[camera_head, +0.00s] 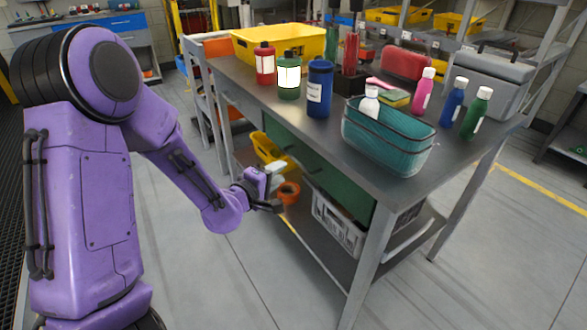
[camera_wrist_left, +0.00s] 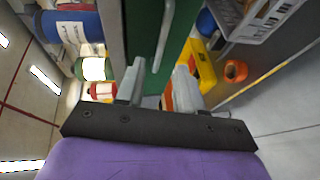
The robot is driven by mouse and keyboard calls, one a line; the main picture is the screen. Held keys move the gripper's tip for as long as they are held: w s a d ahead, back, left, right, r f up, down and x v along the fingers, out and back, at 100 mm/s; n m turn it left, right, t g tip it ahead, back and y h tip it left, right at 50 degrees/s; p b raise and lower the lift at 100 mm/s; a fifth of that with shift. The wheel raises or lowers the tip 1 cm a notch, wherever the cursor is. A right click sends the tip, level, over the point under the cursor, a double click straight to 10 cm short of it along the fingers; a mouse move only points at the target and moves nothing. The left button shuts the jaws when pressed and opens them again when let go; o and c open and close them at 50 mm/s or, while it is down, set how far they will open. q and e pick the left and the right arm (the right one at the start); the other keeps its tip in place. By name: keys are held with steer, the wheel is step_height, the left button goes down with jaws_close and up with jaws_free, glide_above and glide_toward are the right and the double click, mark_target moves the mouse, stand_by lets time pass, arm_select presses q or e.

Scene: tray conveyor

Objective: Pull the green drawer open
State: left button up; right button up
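The green drawer (camera_head: 338,188) sits under the grey table's top on its front side, and its face looks flush with the table. In the left wrist view the green drawer front (camera_wrist_left: 142,28) fills the top middle. Its pale bar handle (camera_wrist_left: 163,38) runs nearly upright in that picture. My left gripper (camera_head: 277,188) is in front of the table, below the drawer's left part. In the left wrist view its two fingers (camera_wrist_left: 158,78) are apart and empty, and the handle's lower end shows between them, beyond the tips. My right gripper is not in view.
The table (camera_head: 400,186) carries several bottles, a teal basket (camera_head: 385,150), a yellow bin (camera_head: 285,40) and a grey toolbox (camera_head: 490,82). The lower shelf holds a yellow bin (camera_head: 268,150), an orange roll (camera_head: 288,192) and a grey crate (camera_head: 338,224). The floor in front is clear.

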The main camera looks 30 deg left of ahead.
arm_select(q)
steer(key=w+f, duration=0.1)
steer(key=w, duration=0.7)
steer(key=shift+f, duration=0.3)
jaws_close()
